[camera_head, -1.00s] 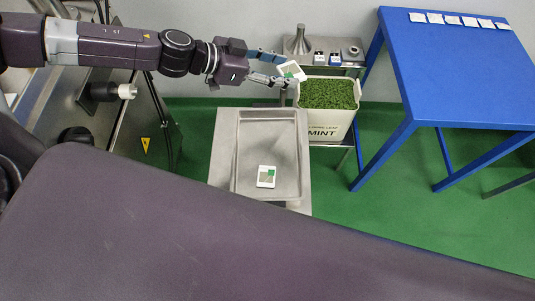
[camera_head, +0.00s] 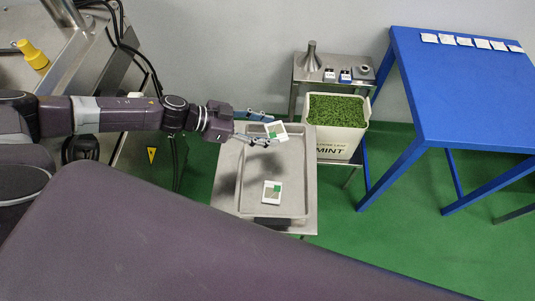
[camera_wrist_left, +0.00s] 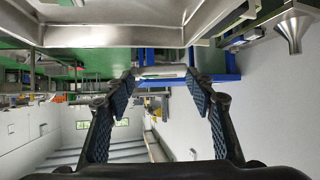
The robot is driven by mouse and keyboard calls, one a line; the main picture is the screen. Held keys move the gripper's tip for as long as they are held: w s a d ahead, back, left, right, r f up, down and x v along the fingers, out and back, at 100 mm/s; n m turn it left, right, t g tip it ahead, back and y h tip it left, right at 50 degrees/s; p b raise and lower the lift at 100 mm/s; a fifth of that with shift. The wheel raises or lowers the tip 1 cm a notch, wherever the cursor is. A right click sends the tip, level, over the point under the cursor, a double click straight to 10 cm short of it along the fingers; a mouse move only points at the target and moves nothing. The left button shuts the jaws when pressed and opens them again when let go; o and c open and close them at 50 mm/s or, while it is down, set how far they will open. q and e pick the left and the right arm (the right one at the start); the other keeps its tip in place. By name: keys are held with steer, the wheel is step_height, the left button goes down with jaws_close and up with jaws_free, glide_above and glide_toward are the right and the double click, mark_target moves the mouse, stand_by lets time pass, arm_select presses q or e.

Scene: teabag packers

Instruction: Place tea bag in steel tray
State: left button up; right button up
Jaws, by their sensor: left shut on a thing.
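My left gripper (camera_head: 269,130) is shut on a white tea bag (camera_head: 278,132) with a green corner. It holds the bag, tilted, above the far end of the steel tray (camera_head: 294,172). In the left wrist view the held bag (camera_wrist_left: 162,72) shows nearly edge-on between the fingertips. A second tea bag (camera_head: 272,192) lies flat in the near part of the tray. My right gripper is not in view.
A mint container (camera_head: 336,142) full of green leaves stands right of the tray's far end. Behind it is a steel shelf (camera_head: 335,85) with a funnel (camera_head: 312,57). A blue table (camera_head: 455,90) with several white packets stands at right. The tray's middle is bare.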

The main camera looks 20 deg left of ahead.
arm_select(q)
step_height(320, 180, down, 11)
steer(key=shift+b, duration=0.85)
steer(key=shift+f, duration=0.15)
steer(key=o, duration=0.7)
